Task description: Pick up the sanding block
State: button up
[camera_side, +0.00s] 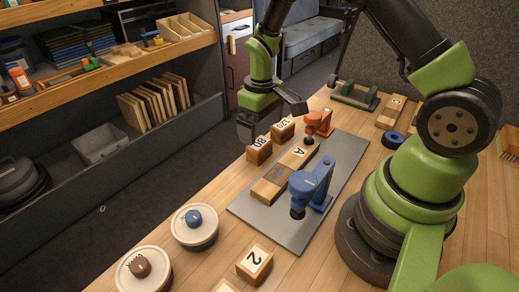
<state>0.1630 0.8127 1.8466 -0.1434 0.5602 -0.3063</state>
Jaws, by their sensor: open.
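Two small wooden blocks that look like sanding blocks stand on the wooden bench, left of the grey plate's far end. One is marked 80 (259,150), the other 120 (283,130). The pictures do not show which one the task means. My gripper (270,116) hangs above and close to these two blocks, pointing down. Its dark jaws are open, with nothing seen between them. The jaw on the left is close to the 80 block in the picture; I cannot tell the gap between them.
A grey plate (320,195) bears a long wooden piece marked A (298,153) between an orange clamp (318,123) and a blue clamp (312,184). Two round lidded tins (195,237) and a block marked 2 (254,263) stand at the front. Shelves line the left.

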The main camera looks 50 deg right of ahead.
aim_at(260, 143)
jog(key=f, duration=0.6)
jog(key=shift+w+f, duration=0.25)
jog(key=shift+f, duration=0.15)
jog(key=c, duration=1)
